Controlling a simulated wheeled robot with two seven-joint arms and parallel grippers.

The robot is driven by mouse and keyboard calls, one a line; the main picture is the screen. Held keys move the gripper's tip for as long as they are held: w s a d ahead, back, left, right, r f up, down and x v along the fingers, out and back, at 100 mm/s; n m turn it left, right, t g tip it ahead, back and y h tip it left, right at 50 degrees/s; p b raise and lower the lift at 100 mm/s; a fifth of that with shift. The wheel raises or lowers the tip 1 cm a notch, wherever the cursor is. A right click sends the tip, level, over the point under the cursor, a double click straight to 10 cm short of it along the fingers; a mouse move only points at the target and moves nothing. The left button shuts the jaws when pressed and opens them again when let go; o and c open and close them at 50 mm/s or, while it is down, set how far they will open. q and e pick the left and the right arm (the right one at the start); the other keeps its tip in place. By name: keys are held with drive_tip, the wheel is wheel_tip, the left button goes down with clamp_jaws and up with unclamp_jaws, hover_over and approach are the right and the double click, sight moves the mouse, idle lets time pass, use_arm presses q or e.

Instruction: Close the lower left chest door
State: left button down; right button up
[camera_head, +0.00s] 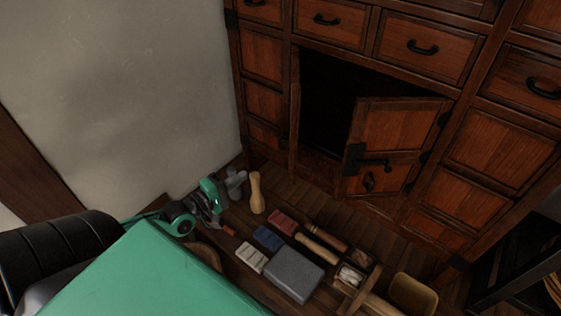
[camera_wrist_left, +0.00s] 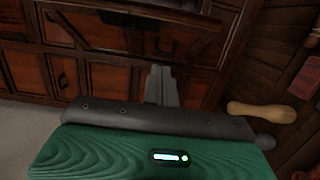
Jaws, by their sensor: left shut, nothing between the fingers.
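The lower left chest door (camera_head: 392,137) is a reddish wooden panel with black iron fittings. It stands open, swung out on its right-hand hinges, with a black latch and pull (camera_head: 370,166) near its free left edge. The dark compartment (camera_head: 325,95) behind it is exposed. My left gripper (camera_head: 240,180) is low at the foot of the chest, left of the door and apart from it. Its grey fingers are shut and empty, and they also show in the left wrist view (camera_wrist_left: 161,88). My right gripper is not in view.
A pale wooden pestle-like piece (camera_head: 256,193) stands just right of my left gripper. Coloured blocks, a grey slab (camera_head: 293,274), wooden rods, a small box and a tan bowl (camera_head: 413,294) lie on the plank floor before the chest. A plaster wall (camera_head: 120,90) is at left.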

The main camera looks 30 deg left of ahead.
use_arm(q)
drive_tip(key=d+p+x, duration=0.2)
drive_tip(key=p+x, duration=0.2)
drive_tip(key=x, duration=0.8)
drive_tip(key=shift+d, duration=0.45)
drive_tip(key=shift+d, duration=0.1)
